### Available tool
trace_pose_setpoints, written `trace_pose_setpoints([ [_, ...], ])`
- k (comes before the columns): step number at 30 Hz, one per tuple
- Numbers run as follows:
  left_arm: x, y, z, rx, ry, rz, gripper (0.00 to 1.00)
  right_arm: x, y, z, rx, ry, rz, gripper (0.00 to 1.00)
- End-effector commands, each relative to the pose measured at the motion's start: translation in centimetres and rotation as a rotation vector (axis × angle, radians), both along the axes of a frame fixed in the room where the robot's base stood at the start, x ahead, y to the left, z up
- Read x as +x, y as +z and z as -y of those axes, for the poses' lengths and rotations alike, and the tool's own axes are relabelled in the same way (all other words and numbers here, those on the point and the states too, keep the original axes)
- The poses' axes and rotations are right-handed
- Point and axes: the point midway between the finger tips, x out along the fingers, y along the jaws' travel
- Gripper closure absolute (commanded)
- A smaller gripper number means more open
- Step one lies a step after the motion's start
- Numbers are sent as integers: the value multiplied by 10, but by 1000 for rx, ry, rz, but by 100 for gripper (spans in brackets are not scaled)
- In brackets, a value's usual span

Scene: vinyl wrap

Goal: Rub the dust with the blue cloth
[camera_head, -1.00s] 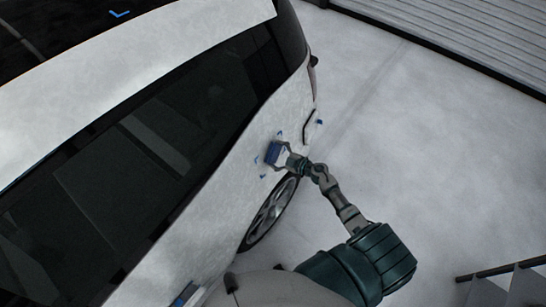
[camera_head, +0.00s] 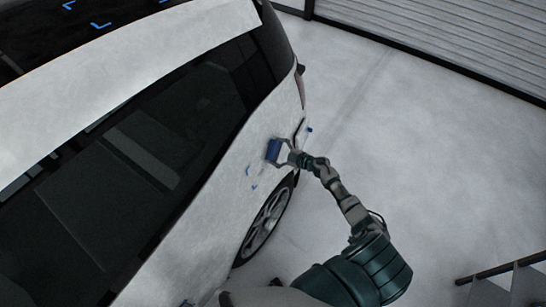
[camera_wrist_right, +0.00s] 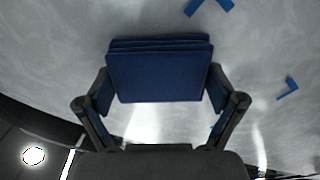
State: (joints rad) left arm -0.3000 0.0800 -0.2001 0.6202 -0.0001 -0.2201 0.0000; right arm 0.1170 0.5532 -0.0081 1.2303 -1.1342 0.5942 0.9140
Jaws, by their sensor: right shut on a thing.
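The blue cloth (camera_head: 273,150) is a folded block held against or very near the white car's side panel, above the rear wheel. My right gripper (camera_head: 283,153) is shut on it. In the right wrist view the folded cloth (camera_wrist_right: 158,75) sits between the two fingers of the right gripper (camera_wrist_right: 160,92), with the car panel behind it. In the wrist view, corner marks (camera_wrist_right: 288,88) show above and right of the cloth. Dust is hard to tell apart from the mottled panel. My left gripper is out of view.
The white car (camera_head: 190,235) fills the left, with dark windows (camera_head: 140,160) and a rear wheel (camera_head: 267,222). More blue marks (camera_head: 100,25) lie on its dark roof. The grey floor (camera_head: 420,150) on the right is open. A dark-framed object (camera_head: 505,280) stands at lower right.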

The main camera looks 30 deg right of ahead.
Motion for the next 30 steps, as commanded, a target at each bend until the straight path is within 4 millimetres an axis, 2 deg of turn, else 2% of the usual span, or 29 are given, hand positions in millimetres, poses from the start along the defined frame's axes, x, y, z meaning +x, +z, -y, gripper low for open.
trace_pose_setpoints([
  [11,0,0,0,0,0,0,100,0,2,4,-1,-1,1,35],
  [24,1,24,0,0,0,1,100,-41,13,22,-1,0,-1,35],
  [30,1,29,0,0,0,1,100,-52,15,27,-1,2,1,35],
])
